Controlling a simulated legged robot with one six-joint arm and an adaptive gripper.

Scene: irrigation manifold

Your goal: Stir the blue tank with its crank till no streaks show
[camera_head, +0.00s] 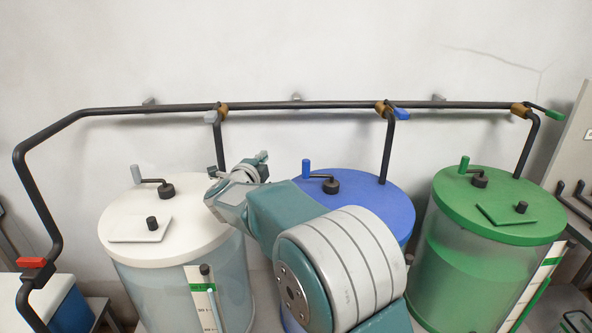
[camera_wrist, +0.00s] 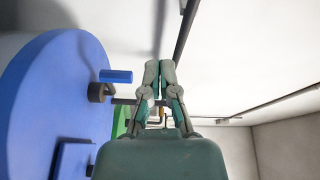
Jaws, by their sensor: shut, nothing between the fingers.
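The blue tank's round lid (camera_head: 375,200) is in the middle of the head view, partly covered by my arm. Its crank has an upright blue handle (camera_head: 307,168) and a dark hub (camera_head: 331,185). My gripper (camera_head: 264,156) is left of the handle, apart from it in the picture, above the gap between white and blue tanks. In the wrist view my fingers (camera_wrist: 160,68) are shut and empty. The blue handle (camera_wrist: 116,76) shows left of them, beside the blue lid (camera_wrist: 40,100). My arm hides most of the blue tank's wall, so I cannot tell about streaks.
A white tank (camera_head: 190,215) stands left and a green tank (camera_head: 500,215) right, each with its own crank. A black pipe (camera_head: 300,104) with several valves runs along the wall behind, with branches down to the tanks. A red valve handle (camera_head: 31,263) is far left.

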